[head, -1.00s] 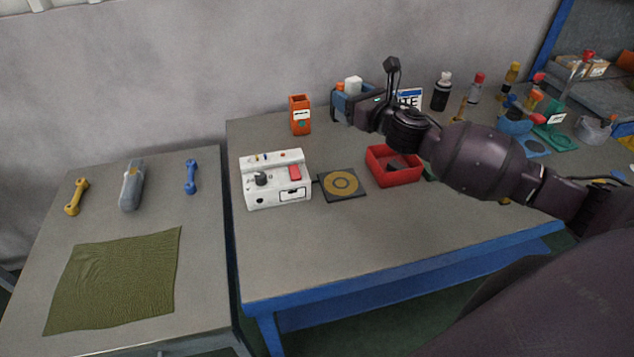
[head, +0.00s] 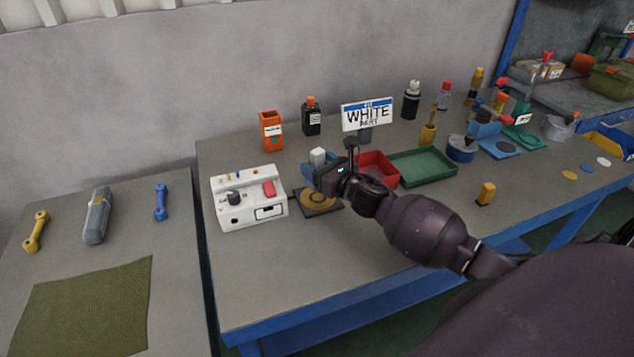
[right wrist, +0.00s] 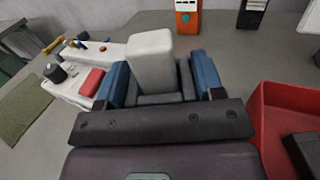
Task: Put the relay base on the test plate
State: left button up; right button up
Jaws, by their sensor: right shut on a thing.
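My right gripper (head: 318,168) is shut on a white block, the relay base (head: 318,156). In the right wrist view the relay base (right wrist: 150,62) stands upright between the blue fingers (right wrist: 160,85). The test plate (head: 321,204) is a dark square with a yellow ring, flat on the bench beside the white tester (head: 248,198). In the head view the gripper overlaps the plate's far side and hides part of it. The relay base appears held above the bench; its exact height over the plate cannot be told. My left gripper is not in view.
A red bin (head: 378,162) with a dark part inside (right wrist: 304,152) stands right of the gripper. A green tray (head: 422,167), a sign (head: 367,115), an orange holder (head: 271,130) and a dark bottle (head: 312,117) stand nearby. The bench front is clear.

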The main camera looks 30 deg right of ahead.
jog(key=shift+f+b, duration=0.5)
jog(key=shift+f, duration=1.9)
jog(key=shift+r, duration=0.1)
jog(key=shift+f, duration=0.2)
jog(key=o, duration=1)
jog(key=shift+r, duration=0.1)
